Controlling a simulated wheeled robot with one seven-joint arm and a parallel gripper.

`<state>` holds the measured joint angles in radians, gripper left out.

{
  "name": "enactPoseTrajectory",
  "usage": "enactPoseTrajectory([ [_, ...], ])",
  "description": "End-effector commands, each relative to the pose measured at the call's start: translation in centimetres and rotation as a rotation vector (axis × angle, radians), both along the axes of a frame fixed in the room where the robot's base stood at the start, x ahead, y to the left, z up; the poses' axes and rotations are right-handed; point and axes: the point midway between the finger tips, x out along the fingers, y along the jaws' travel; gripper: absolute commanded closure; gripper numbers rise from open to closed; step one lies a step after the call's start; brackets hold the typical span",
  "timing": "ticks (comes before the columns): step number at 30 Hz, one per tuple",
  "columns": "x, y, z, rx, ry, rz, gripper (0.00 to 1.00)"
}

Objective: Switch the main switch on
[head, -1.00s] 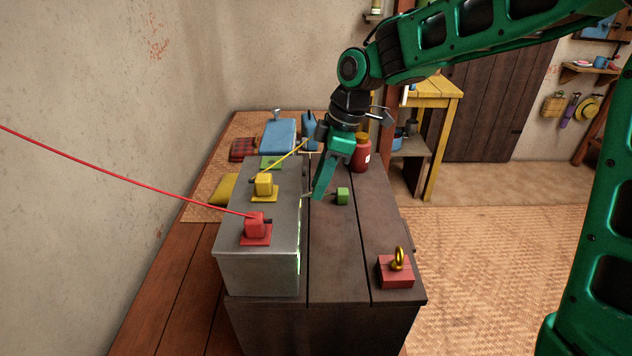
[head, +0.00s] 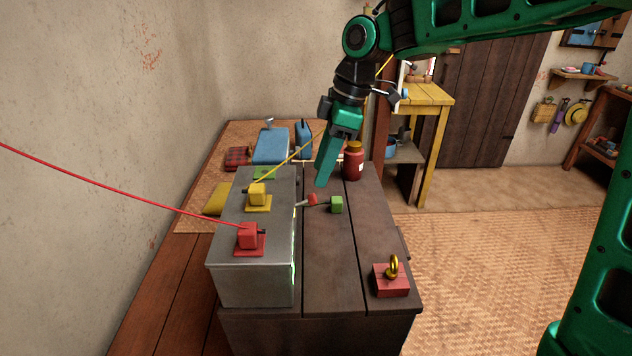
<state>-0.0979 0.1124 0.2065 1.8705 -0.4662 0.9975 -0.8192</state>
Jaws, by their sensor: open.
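A grey metal box (head: 255,282) stands on the left of the dark wooden chest. A short lever with a red knob (head: 310,199) sticks out from its right side, pointing right and slightly up; it looks like the main switch. Whether that is on or off I cannot tell. My gripper (head: 322,180) points down just above and beyond the red knob in the picture, apart from it, and holds nothing visible. Its fingers overlap in this view. A green block plug (head: 336,205) lies on the chest just right of the knob.
On the box sit a red plug (head: 248,237) with a red cable and a yellow plug (head: 257,195) with a yellow cable. A red jar (head: 352,162) stands behind my gripper. A red block with a brass ring (head: 391,278) lies at the chest's front right.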

Motion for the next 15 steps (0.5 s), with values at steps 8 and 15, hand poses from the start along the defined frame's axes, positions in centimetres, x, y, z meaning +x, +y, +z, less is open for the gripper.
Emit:
enactPoseTrajectory([
  [8,0.1,-1.1,3.4,0.0,-0.001,-0.002,0.59],
  [15,0.1,-1.2,3.9,0.0,-0.001,-0.001,0.59],
])
